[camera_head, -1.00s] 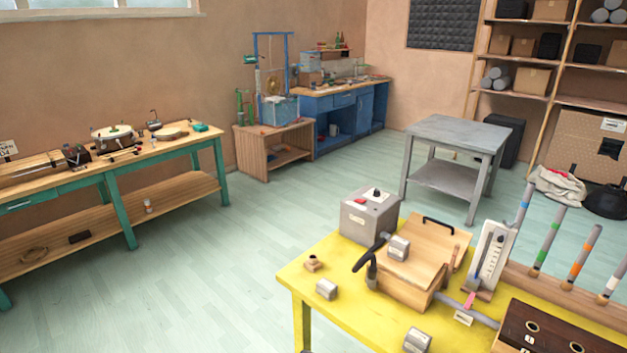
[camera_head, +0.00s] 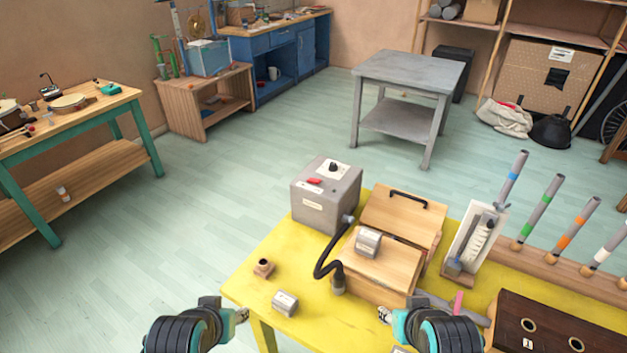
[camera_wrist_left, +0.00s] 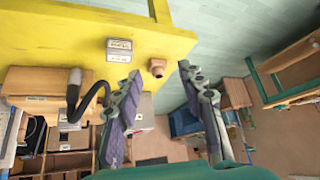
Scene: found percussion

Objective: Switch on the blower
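The blower is a grey box (camera_head: 325,197) on the yellow table, with a red switch (camera_head: 314,181) and a black knob (camera_head: 334,167) on top. A black hose (camera_head: 324,262) runs from it to the wooden chest (camera_head: 380,265). My left gripper (camera_head: 241,316) is at the table's near left edge, apart from the blower. In the left wrist view its two fingers (camera_wrist_left: 160,72) are spread and empty, and the blower (camera_wrist_left: 144,118) shows partly hidden behind one finger. My right gripper (camera_head: 384,315) is low in front of the table; its opening is unclear.
A small grey weight (camera_head: 285,302) and a small wooden piece (camera_head: 263,268) lie on the table's left part. Another weight (camera_head: 367,242) sits on the chest. A gauge board (camera_head: 474,238) and coloured tubes (camera_head: 541,209) stand at right. The floor left of the table is clear.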

